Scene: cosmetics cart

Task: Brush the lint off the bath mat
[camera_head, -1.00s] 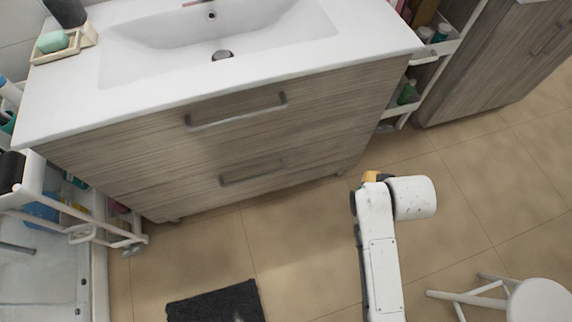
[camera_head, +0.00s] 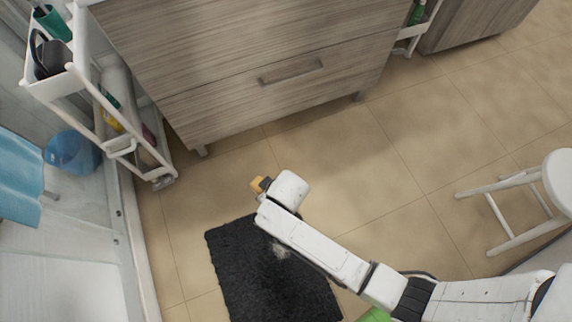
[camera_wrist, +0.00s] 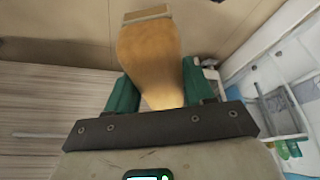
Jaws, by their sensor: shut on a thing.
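The black bath mat (camera_head: 235,262) lies on the tiled floor in the lower middle of the head view. A pale grey tuft of lint (camera_head: 279,250) shows on it, close beside my arm. My gripper (camera_wrist: 157,85), with green fingers, is shut on a tan wooden brush (camera_wrist: 148,50) in the wrist view. In the head view, the orange-tan end of the brush (camera_head: 257,184) sticks out at my arm's tip, above the floor just beyond the mat's far edge. My arm hides part of the mat's right side.
A wooden vanity (camera_head: 250,60) stands behind the mat. A white cart (camera_head: 110,130) with bottles and a glass shower side are at left. A white stool (camera_head: 520,200) stands at right. A green thing (camera_head: 375,315) shows partly at the bottom. Tiles between vanity and mat are clear.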

